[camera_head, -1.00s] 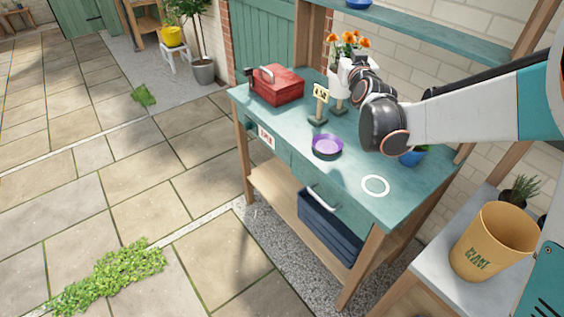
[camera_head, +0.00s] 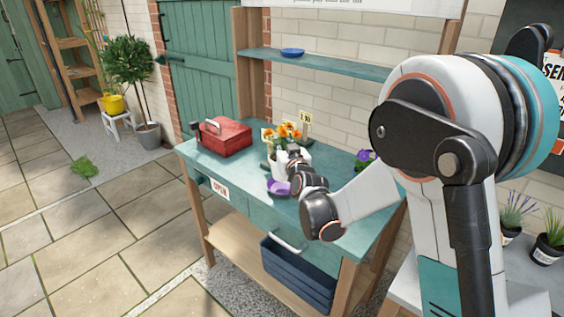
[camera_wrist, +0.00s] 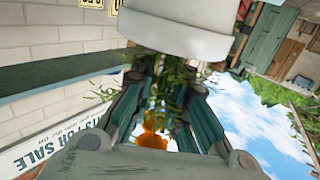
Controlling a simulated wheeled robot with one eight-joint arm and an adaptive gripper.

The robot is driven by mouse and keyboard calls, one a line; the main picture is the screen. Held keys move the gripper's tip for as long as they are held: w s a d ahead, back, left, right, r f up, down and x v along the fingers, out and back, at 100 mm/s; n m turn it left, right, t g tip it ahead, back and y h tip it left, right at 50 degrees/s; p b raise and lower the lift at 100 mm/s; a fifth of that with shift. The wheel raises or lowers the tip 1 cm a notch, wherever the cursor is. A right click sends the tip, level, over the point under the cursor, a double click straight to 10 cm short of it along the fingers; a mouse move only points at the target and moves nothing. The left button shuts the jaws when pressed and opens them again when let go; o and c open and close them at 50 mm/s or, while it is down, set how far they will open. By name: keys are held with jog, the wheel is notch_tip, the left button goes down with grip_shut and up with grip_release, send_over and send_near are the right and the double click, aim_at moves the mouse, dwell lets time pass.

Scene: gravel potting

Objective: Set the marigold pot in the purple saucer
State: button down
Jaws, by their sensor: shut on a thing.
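The marigold pot (camera_head: 277,167) is white with orange flowers (camera_head: 286,131), above the potting bench. In the wrist view the pot (camera_wrist: 190,32) fills the top, with leaves and an orange flower (camera_wrist: 155,139) below it between my fingers. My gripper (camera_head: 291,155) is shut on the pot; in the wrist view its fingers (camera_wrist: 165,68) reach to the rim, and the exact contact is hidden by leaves. The purple saucer (camera_head: 279,188) lies on the bench just below the pot, partly hidden by my arm. I cannot tell whether pot and saucer touch.
The teal bench (camera_head: 235,172) has a red toolbox (camera_head: 224,136) at left and a purple-flowered plant (camera_head: 364,157) at right. Price signs, one (camera_head: 305,119) behind the pot, stand near it. A shelf (camera_head: 325,66) with a blue dish (camera_head: 292,52) is above.

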jog(key=shift+f+b, duration=0.85)
jog(key=shift+f, duration=1.65)
jog(key=c, duration=1.6)
grip_release()
jog(key=shift+o, duration=0.2)
jog(key=shift+r, duration=0.3)
jog(key=s+d+r+m+g+h+p, duration=0.1)
jog(key=s+d+r+g, duration=0.15)
jog(key=s+d, duration=0.55)
jog(key=s+d+r+g+h+p, duration=0.1)
jog(key=s+d+r+g, duration=0.2)
jog(key=s, duration=1)
jog(key=s+d+r+m+g+h+p, duration=0.1)
jog(key=s+d+r+p, duration=0.15)
jog(key=s+d, duration=0.55)
jog(key=s+d+f+g+h, duration=0.1)
jog(key=s+d, duration=0.1)
jog(key=s, duration=0.5)
jog(key=s+d+f+m+g+h+b, duration=0.1)
jog(key=s+d+g, duration=0.1)
jog(key=s, duration=0.6)
jog(key=shift+m, duration=0.3)
